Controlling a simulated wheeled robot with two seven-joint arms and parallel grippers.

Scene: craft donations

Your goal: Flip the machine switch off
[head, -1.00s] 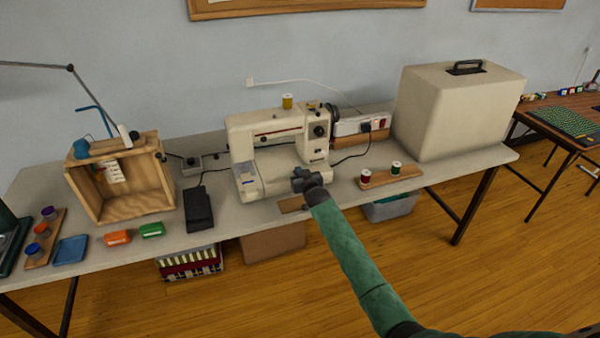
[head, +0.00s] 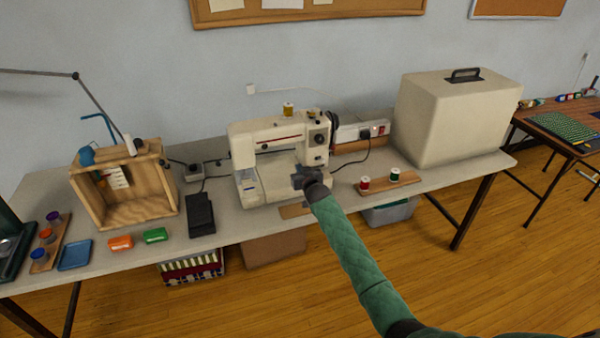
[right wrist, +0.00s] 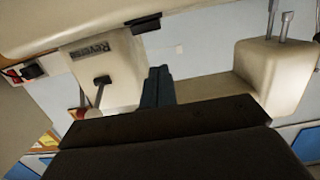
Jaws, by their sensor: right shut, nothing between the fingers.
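A cream sewing machine (head: 292,135) stands on the long table, with a round dark dial on its right column. My right gripper (head: 304,176) is shut and empty in front of the machine's lower right part, hiding some of it. In the right wrist view my shut fingers (right wrist: 158,75) point at the machine from close by, near a dark lever (right wrist: 101,80) and a label reading "Reverse" (right wrist: 92,46). Whether they touch it I cannot tell. No power switch can be made out clearly on the machine. My left gripper is not in view.
A white power strip (head: 352,132) with a red switch (head: 382,129) is behind the machine's right side. A spool rack (head: 390,185) and a large cream case (head: 455,115) stand to the right. A black foot pedal (head: 200,215) and wooden box (head: 130,212) are left.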

